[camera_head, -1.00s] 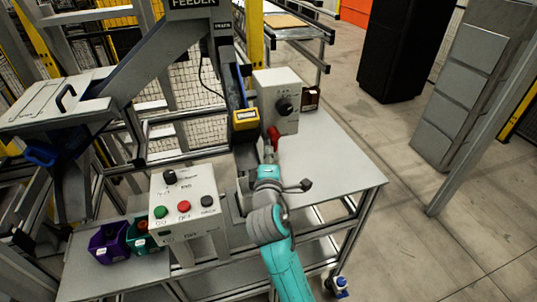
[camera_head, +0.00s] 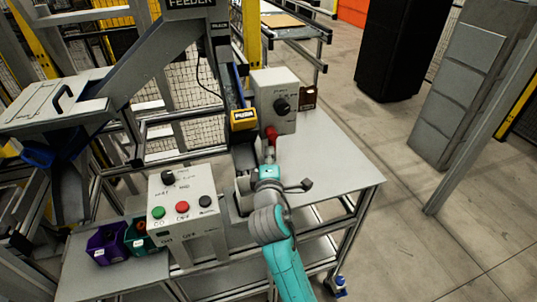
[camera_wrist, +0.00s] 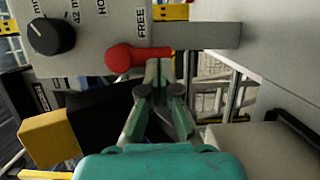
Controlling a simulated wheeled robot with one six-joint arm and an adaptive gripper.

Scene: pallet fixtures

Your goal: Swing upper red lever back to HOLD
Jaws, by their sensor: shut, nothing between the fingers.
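The red lever (camera_wrist: 135,57) has a round knob at its left end in the wrist view and lies across the picture beneath the FREE label. Part of a HOLD label shows further left on the grey control box (camera_wrist: 90,60).
A black dial (camera_wrist: 50,36) sits on the box left of the lever. A yellow PUSH block (camera_head: 243,119) stands close on the left of my gripper. A button box (camera_head: 185,208) and purple bin (camera_head: 106,243) are lower left. The grey tabletop (camera_head: 325,160) at right is mostly clear.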

